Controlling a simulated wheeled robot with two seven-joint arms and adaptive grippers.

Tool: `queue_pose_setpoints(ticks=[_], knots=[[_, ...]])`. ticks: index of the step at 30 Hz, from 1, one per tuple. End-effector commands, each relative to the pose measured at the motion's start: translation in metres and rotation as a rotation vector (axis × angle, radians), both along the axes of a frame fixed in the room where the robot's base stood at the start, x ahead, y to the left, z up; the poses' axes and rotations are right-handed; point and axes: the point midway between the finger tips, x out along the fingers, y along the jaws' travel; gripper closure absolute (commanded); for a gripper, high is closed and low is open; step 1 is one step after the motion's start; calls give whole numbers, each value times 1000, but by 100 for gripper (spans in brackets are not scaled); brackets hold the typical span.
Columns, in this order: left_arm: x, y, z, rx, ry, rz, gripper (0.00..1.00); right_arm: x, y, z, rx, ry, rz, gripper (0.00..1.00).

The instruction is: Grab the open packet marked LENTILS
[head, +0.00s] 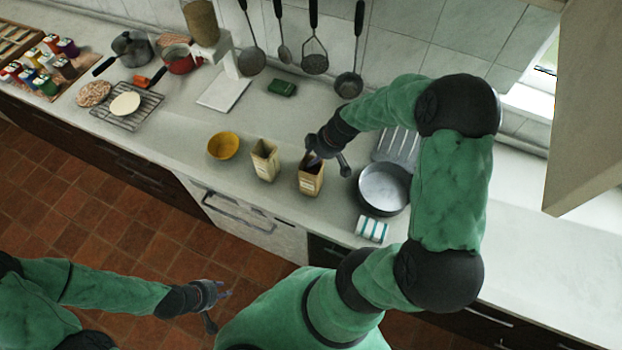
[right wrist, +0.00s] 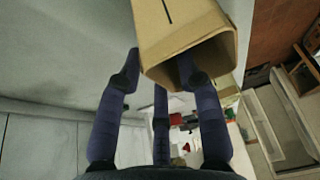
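Two open tan packets stand on the counter in the head view: one packet (head: 264,162) on the left, and another packet (head: 311,182) on the right. Their labels are too small to read, so I cannot tell which is LENTILS. My right gripper (head: 329,165) is at the top of the right-hand packet. In the right wrist view that packet (right wrist: 180,28) has its mouth towards my fingers. One finger of my right gripper (right wrist: 160,72) reaches into the mouth and another is outside its left wall, with a gap between. My left gripper (head: 217,304) is open and empty, low over the floor.
A yellow bowl (head: 223,146) stands left of the packets. A grey pan (head: 384,188) and a blue-and-white striped item (head: 371,229) are close on the right. A green block (head: 282,88) lies behind. Utensils hang on the wall. The counter's front edge is close to the packets.

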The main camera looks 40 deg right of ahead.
Motion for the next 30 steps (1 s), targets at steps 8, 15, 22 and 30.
queue_pose_setpoints(ticks=[8,15,22,30], knots=[[0,0,-9,0,0,0,69,9,5,-24,0,0,0,64],[0,0,-9,0,0,0,69,8,5,-23,0,0,0,92],[0,0,-9,0,0,0,69,9,4,-22,0,-1,0,100],[0,0,-8,0,0,0,69,9,4,-18,-1,-3,-1,100]])
